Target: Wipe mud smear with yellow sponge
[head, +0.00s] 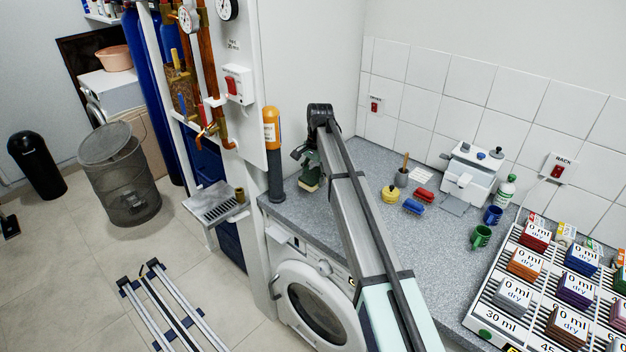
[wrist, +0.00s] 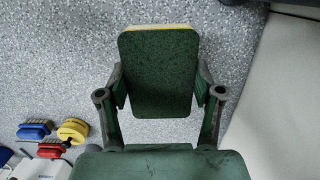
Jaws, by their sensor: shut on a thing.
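My gripper (wrist: 160,92) is shut on the yellow sponge (wrist: 158,65), with one finger against each side. The sponge's dark green face is towards the wrist camera, and a thin yellow edge shows at its far end. In the head view my gripper (head: 309,180) is low over the left part of the grey speckled counter (head: 350,135), near the orange-topped post. I cannot tell whether the sponge touches the counter. I cannot make out the mud smear in either view; the sponge or my arm may hide it.
A yellow round item (head: 391,194), a blue brush (head: 413,206) and a red brush (head: 423,194) lie to the right. An orange-topped cylinder (head: 271,130) stands left of my gripper. A white machine (head: 472,175), mugs and a rack of blocks (head: 500,300) are further right.

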